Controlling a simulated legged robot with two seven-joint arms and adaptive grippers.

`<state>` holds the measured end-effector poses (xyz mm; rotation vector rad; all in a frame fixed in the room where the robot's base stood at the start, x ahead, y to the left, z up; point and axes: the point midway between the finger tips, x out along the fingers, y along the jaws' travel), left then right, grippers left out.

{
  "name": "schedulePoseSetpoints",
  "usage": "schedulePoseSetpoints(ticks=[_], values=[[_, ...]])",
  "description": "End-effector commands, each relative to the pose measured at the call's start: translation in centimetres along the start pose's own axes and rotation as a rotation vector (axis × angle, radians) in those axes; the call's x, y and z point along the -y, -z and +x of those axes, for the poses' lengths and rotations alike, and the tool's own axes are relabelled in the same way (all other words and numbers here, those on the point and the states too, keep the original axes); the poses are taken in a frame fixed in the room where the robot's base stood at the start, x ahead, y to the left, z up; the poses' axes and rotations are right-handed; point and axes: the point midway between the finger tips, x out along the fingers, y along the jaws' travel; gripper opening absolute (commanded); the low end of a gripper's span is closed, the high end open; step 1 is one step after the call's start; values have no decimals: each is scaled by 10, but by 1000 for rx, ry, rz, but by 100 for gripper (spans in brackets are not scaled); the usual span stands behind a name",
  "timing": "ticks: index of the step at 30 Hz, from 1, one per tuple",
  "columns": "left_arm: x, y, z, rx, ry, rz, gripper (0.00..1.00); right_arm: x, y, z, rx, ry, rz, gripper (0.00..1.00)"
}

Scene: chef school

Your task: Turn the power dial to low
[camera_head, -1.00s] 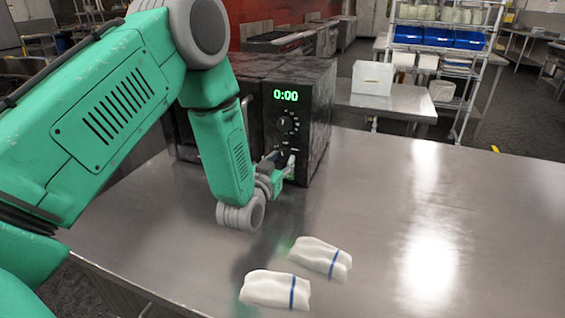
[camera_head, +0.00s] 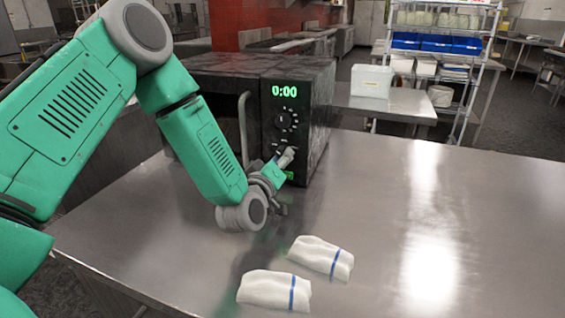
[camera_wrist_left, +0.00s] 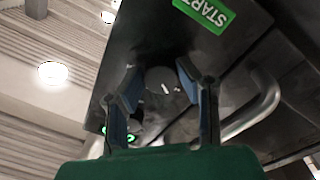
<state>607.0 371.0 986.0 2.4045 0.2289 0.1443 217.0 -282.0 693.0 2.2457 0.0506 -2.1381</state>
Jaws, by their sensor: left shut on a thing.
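The black microwave (camera_head: 318,115) stands on the steel table, its display (camera_head: 284,91) reading 0:00. The upper dial (camera_head: 284,121) on its panel is in plain view. My left gripper (camera_head: 286,157) is at the lower part of the panel, below the upper dial. In the left wrist view, the fingers of my left gripper (camera_wrist_left: 160,100) are on either side of the lower dial (camera_wrist_left: 160,78), which has a white mark, and are shut on it. The dial's setting cannot be read. The green START button (camera_wrist_left: 204,14) is beside it. My right gripper is not in view.
The microwave's door handle (camera_head: 243,125) is left of the panel, near my left forearm. Two rolled white cloths (camera_head: 320,257) (camera_head: 265,290) with blue bands lie on the table (camera_head: 450,220) in front. The table's right side is clear.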

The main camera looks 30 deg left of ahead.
Motion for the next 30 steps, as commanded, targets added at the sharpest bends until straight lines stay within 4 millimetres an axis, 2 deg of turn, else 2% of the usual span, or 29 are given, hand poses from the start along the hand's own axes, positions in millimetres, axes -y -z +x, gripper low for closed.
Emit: schedulePoseSetpoints(ticks=[6,20,21,22,23,30], values=[[0,4,2,-15,1,-57,1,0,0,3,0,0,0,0],[0,4,2,-16,1,-70,1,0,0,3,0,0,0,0],[0,4,2,-16,1,-70,33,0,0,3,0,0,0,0],[0,4,2,-16,1,-70,44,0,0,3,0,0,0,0],[0,4,2,-15,1,-70,50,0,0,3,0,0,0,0],[0,2,1,-9,1,-69,50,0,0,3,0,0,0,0]])
